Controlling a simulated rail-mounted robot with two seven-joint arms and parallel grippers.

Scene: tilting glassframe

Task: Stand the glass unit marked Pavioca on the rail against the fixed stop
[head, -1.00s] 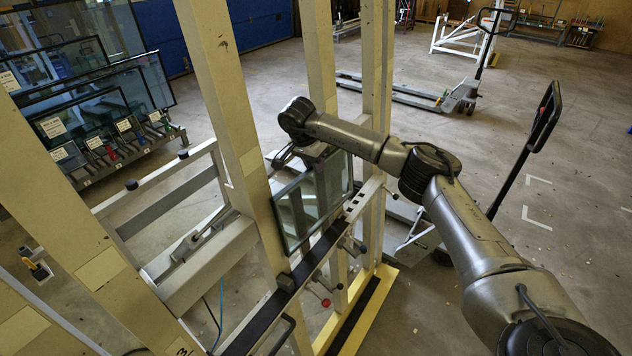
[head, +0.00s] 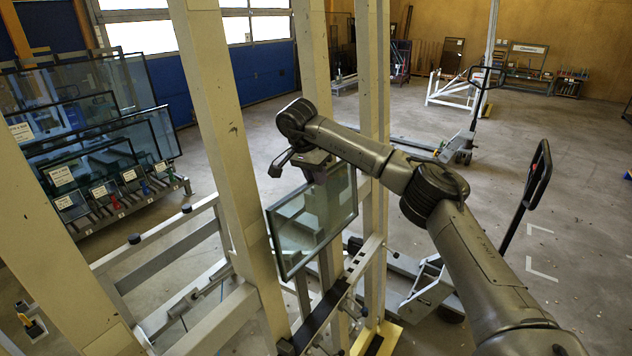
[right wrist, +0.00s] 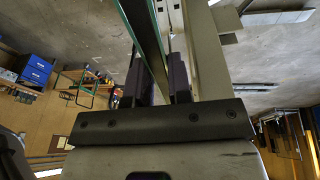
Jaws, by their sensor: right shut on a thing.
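A dark-edged glass unit (head: 312,222) hangs from my right gripper (head: 318,168) in the head view, gripped near its top edge. Its lower edge slopes and is above the black-topped rail (head: 322,312), with a visible gap. In the right wrist view, the glass unit (right wrist: 147,35) runs edge-on between the two dark fingers of my right gripper (right wrist: 158,78). I cannot read any Pavioca marking on it. A small dark block (head: 285,348) at the rail's near end may be the fixed stop. My left gripper is not in view.
Cream uprights (head: 217,130) stand close to the left of the glass. A rack of labelled glass panes (head: 95,140) stands at the left. A pallet truck (head: 435,285) is behind the frame at the right. The floor at the far right is mostly clear.

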